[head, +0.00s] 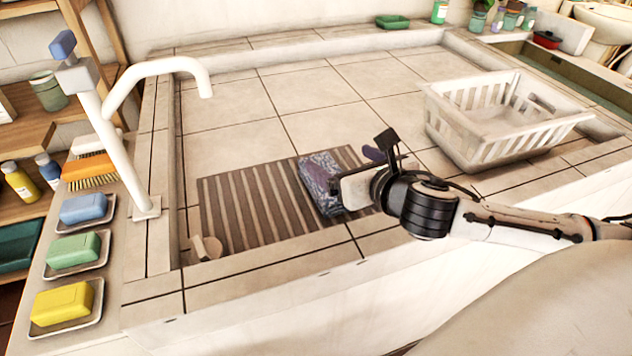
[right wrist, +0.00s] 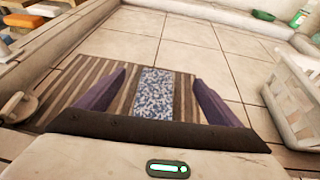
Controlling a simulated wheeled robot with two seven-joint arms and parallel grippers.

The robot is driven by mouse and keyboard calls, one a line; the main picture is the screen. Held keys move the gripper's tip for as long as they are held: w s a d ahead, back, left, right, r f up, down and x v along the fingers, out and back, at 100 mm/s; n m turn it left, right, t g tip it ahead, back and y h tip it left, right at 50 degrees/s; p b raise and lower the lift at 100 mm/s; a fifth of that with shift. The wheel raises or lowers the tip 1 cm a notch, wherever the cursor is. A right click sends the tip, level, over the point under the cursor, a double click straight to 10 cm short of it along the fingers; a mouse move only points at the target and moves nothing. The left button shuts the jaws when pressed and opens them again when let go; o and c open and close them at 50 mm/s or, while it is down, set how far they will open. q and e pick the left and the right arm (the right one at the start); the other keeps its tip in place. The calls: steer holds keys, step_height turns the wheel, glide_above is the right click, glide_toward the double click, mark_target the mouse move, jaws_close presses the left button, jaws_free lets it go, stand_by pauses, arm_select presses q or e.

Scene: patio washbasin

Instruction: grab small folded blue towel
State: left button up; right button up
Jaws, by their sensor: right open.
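The small folded blue towel (head: 321,182) has a blue and white mottled pattern and lies on the striped mat (head: 240,205) in the basin, near the mat's right side. In the right wrist view the towel (right wrist: 155,93) lies between my two purple fingers, apart from both in the picture. My right gripper (head: 350,170) is open and empty at the towel's right side in the head view; its fingers also show in the right wrist view (right wrist: 155,85). It partly hides the towel's right edge in the head view. My left gripper is not in view.
A white slatted basket (head: 500,120) stands in the basin to the right of my right gripper. A white faucet (head: 115,120) and soaps on dishes, including a yellow soap (head: 62,303), line the left ledge. The tiled floor (head: 310,95) behind the mat is clear.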

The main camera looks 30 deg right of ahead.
step_height(320, 180, down, 4)
steer(key=b, duration=0.3)
steer(key=shift+f, duration=0.25)
steer(key=shift+f+b, duration=0.6)
steer(key=shift+b, duration=0.25)
steer(key=x, duration=0.4)
steer(key=shift+w+b, duration=0.3)
steer(key=b+x, duration=0.1)
steer(key=x, duration=0.4)
steer(key=shift+w+f, duration=0.15)
steer(key=shift+w, duration=0.15)
steer(key=c, duration=1.3)
